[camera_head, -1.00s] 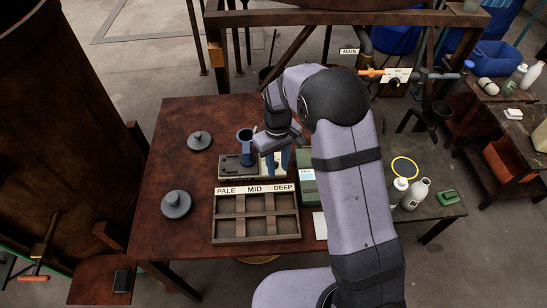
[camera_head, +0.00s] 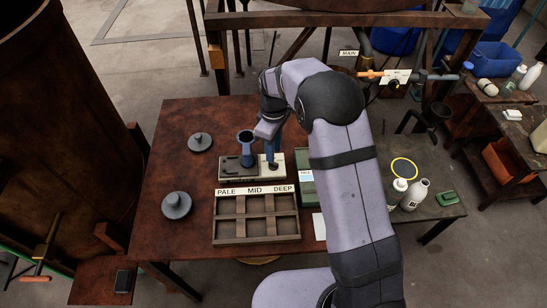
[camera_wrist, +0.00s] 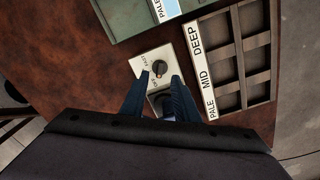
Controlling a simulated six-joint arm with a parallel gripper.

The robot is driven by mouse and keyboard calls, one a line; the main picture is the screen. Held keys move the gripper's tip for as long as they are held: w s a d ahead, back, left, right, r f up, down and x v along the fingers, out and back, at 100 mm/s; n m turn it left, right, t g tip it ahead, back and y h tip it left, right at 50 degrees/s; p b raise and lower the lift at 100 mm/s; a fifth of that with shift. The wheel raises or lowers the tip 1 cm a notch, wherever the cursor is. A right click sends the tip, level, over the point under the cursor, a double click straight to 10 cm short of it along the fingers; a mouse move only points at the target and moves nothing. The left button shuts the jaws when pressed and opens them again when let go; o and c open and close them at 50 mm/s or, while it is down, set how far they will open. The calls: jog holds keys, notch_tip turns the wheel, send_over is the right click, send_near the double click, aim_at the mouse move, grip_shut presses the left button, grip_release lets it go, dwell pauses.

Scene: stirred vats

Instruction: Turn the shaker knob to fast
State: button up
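The shaker (camera_head: 227,170) is a pale, low box on the brown table, with a dark plate on its left part and a blue cup (camera_head: 246,147) standing on it. In the wrist view its white panel (camera_wrist: 150,55) carries a small dark knob (camera_wrist: 160,67) and printed lettering; one word beside the knob looks like FAST. The knob's pointer direction is too small to tell surely. My gripper (camera_wrist: 160,76) is open, its two blue fingers on either side of the knob's near side. I cannot tell whether they touch it. In the head view my gripper (camera_head: 271,155) is over the shaker's right end.
A wooden rack (camera_head: 257,239) labelled PALE, MID, DEEP stands just in front of the shaker. A green box (camera_head: 307,188) is close to its right. Two grey round weights or lids (camera_head: 176,206) lie on the left.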

aim_at(273, 164)
jog(key=shift+f+p, duration=0.75)
jog(key=shift+f, duration=1.85)
grip_shut()
